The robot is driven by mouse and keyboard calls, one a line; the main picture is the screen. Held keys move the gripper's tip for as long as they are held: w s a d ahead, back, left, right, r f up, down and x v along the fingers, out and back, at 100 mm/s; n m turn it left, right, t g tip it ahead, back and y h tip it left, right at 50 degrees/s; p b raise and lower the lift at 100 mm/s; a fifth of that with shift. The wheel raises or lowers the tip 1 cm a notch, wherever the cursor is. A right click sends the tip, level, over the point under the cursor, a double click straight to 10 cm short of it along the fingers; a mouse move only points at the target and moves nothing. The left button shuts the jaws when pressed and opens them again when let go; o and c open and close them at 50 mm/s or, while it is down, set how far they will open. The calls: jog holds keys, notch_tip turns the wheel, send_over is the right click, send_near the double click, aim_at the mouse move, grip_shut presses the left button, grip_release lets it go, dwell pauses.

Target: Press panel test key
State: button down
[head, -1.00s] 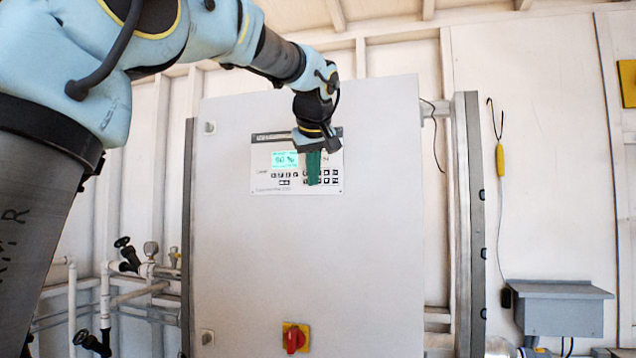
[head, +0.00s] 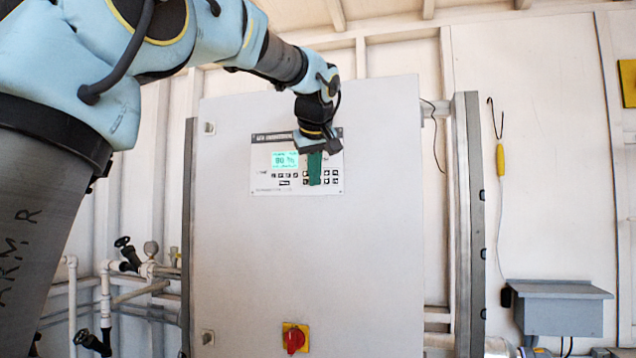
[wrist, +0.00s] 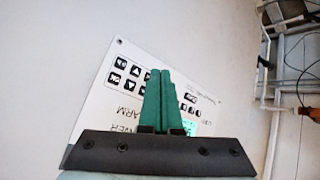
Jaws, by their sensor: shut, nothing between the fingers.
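A white control panel (head: 262,187) with a green-lit display (head: 285,160) and rows of small black keys is mounted on the upper part of a large grey cabinet door. My gripper (head: 314,183) is shut and empty, its green fingers in front of the panel's right-hand key group. In the wrist view the panel (wrist: 100,106) appears upside down and tilted, and the shut green fingertips (wrist: 160,72) overlap the keys. The fingers hide some keys and part of the display. I cannot tell which key is the test key, nor whether the fingertips touch the panel.
The cabinet door (head: 300,250) carries a red and yellow rotary switch (head: 294,339) low down. Pipes with valves (head: 128,255) stand at the left. A grey box (head: 558,305) and a hanging yellow-handled cable (head: 500,160) are on the right wall.

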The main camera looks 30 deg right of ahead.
jog(key=shift+w+d, duration=0.2)
dwell(0.4)
jog(key=shift+a, duration=0.1)
jog(key=shift+s+a+b, duration=0.3)
jog(key=shift+s+a, duration=0.1)
jog(key=shift+s, duration=0.1)
jog(key=s+a+b, duration=0.1)
jog(key=s, duration=0.1)
jog(key=s+a+b, duration=0.1)
jog(key=a+b, duration=0.1)
jog(key=shift+s+a, duration=0.2)
jog(key=shift+s, duration=0.15)
dwell(0.8)
